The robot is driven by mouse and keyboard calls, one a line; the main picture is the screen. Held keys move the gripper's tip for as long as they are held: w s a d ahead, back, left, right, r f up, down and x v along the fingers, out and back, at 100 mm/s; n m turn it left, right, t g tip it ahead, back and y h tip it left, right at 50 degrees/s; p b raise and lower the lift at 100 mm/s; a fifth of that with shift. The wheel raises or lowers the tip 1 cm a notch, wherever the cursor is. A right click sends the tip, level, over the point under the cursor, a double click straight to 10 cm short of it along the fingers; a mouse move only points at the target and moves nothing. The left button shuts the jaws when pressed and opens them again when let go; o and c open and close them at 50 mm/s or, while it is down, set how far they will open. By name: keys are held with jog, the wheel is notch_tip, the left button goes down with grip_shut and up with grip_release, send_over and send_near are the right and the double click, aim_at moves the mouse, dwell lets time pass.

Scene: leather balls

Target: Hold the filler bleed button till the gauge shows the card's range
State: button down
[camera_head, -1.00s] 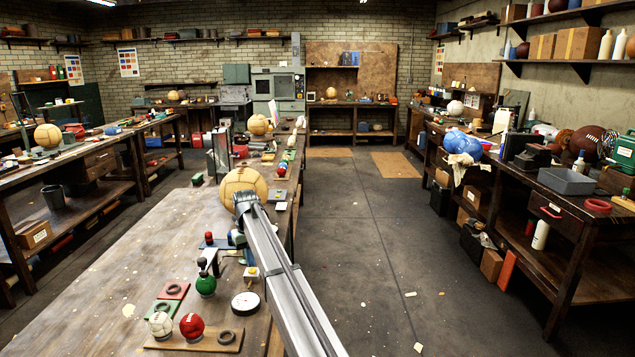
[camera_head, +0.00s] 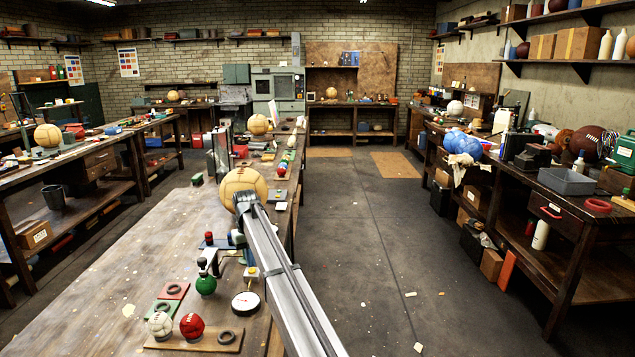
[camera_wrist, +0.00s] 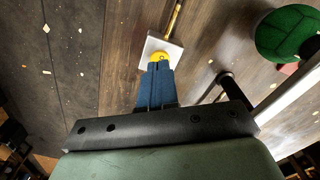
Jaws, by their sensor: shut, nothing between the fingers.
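The yellow bleed button (camera_wrist: 160,56) stands on a small white block (camera_wrist: 153,45) with a brass tube leading from it. My gripper (camera_wrist: 161,66) is shut and empty, its blue fingertips right at the button and covering part of it. I cannot tell whether the button is pressed in. In the head view the block (camera_head: 251,272) sits on the bench just below my gripper (camera_head: 250,262). The round white gauge (camera_head: 245,302) lies in front of it; its dial is too small to read. A green ball (camera_head: 206,285) is to the left under the filler. I cannot make out the card.
A white ball (camera_head: 160,325) and a red ball (camera_head: 190,325) sit on a wooden board (camera_head: 215,346) at the front. A large tan ball (camera_head: 240,180) stands behind my gripper. The left part of the bench is bare.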

jog(key=shift+f, duration=1.05)
dwell(1.6)
jog(key=shift+r, duration=3.05)
